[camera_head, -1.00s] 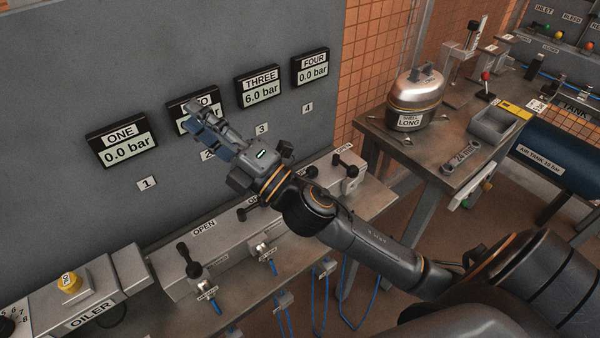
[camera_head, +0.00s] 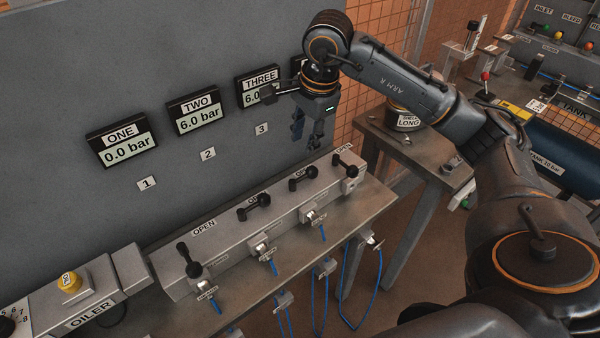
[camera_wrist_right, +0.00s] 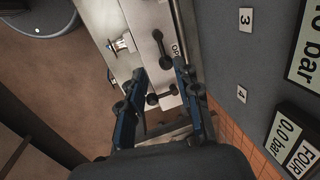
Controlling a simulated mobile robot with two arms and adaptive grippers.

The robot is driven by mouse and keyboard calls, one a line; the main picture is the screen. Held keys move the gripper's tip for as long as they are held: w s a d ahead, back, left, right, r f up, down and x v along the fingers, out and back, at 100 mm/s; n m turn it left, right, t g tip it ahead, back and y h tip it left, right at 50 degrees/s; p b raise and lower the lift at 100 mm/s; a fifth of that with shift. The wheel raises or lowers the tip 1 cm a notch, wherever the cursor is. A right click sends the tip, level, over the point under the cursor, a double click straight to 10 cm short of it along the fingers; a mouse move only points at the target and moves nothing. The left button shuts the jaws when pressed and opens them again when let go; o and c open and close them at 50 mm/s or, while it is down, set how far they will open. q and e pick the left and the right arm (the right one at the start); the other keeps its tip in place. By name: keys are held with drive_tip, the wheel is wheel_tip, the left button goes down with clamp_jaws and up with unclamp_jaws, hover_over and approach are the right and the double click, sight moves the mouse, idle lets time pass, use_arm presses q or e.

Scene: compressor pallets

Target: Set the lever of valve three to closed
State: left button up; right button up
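The lever of valve three (camera_head: 303,178) is a black handle lying along the grey valve block, beneath the panel mark 3. The display THREE (camera_head: 261,87) is partly covered by my arm and reads about 6.0 bar. My right gripper (camera_head: 303,141) points down above the block, near valves three and four, with nothing between its fingers. In the right wrist view the open blue fingers (camera_wrist_right: 160,70) show the lever of valve three (camera_wrist_right: 162,49) just beyond their tips. The lever of valve four (camera_wrist_right: 161,97), set across the block, shows between the fingers. My left gripper is out of view.
Valves one (camera_head: 189,260) and two (camera_head: 254,207) sit to the left on the same block. Display ONE (camera_head: 122,142) reads 0.0 bar; display TWO (camera_head: 196,112) reads 6.0 bar. Blue hoses hang below the bench. A side table (camera_head: 378,148) stands at right.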

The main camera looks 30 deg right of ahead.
sight(298, 179)
drive_tip(key=x, duration=0.4)
drive_tip(key=p+x, duration=0.1)
drive_tip(key=x, duration=0.4)
drive_tip(key=d+p+x, duration=0.1)
drive_tip(key=x, duration=0.3)
drive_tip(key=shift+f, duration=0.4)
clamp_jaws()
